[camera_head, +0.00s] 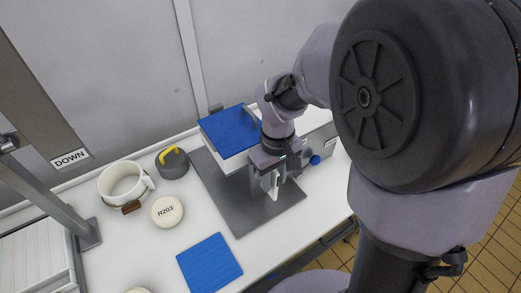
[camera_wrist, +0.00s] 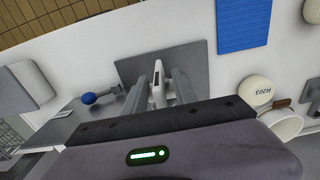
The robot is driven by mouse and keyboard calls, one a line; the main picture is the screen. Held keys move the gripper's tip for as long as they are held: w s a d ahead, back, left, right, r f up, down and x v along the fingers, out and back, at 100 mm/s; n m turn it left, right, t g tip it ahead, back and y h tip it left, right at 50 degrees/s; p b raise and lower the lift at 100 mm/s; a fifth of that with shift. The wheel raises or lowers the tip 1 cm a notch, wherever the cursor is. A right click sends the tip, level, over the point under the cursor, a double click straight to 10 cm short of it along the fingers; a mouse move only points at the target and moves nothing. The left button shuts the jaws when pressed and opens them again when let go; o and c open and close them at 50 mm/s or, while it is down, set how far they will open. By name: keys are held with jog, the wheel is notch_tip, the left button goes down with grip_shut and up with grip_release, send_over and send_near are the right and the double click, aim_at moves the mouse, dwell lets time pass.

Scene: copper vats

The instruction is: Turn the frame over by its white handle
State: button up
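The white handle (camera_wrist: 157,82), with a dark slot, stands between the two grey fingers of my gripper (camera_wrist: 160,84) in the wrist view. The fingers are apart, with narrow gaps seeming to show beside the handle; contact is hard to judge. In the head view my gripper (camera_head: 271,182) points down over the dark grey plate (camera_head: 240,215), and a white part shows at the fingers. A raised blue-topped panel with a white edge (camera_head: 230,130) is just behind my gripper, probably the frame. My arm hides part of it, and its link to the handle is not clear.
A blue ball knob (camera_head: 315,160) is right of my gripper. Left are a grey pot with yellow handle (camera_head: 173,162), a white mug (camera_head: 122,182) and a round R203 piece (camera_head: 167,211). A blue mat (camera_head: 209,264) lies in front. A post stands far left.

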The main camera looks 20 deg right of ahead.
aim_at(273, 187)
notch_tip(273, 187, down, 4)
jog(key=shift+r+b, duration=0.1)
jog(key=shift+b, duration=0.35)
grip_shut()
jog(key=shift+r, duration=0.1)
dwell(1.0)
